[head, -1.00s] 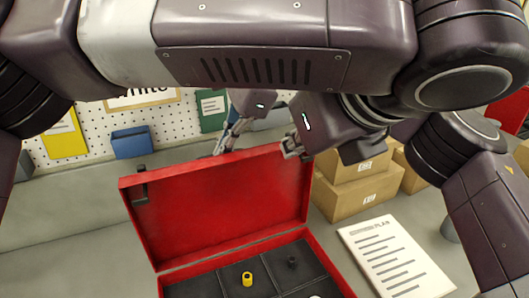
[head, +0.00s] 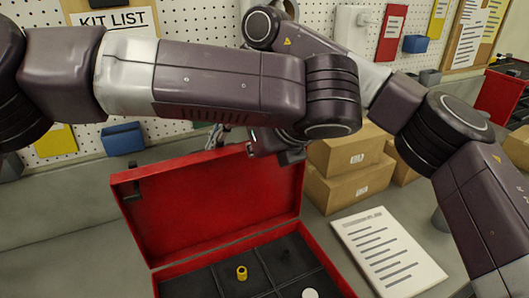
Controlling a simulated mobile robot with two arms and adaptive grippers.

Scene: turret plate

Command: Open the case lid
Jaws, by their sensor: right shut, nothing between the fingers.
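The red case (head: 332,262) sits on the bench with its lid (head: 215,215) standing up, inner face toward me. Dark compartments show in the case. My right gripper (head: 216,137) is shut and empty beyond the lid's top edge, partly hidden behind my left arm. My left gripper (head: 254,150) is at the lid's top edge, right of the middle. Its fingers are mostly hidden, and I cannot tell if it touches the lid.
Cardboard boxes (head: 350,185) stand right of the lid. A printed sheet (head: 388,250) lies right of the case. A pegboard with a kit list sign (head: 118,19) and a blue bin (head: 123,138) is behind. The grey bench left of the case (head: 60,225) is clear.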

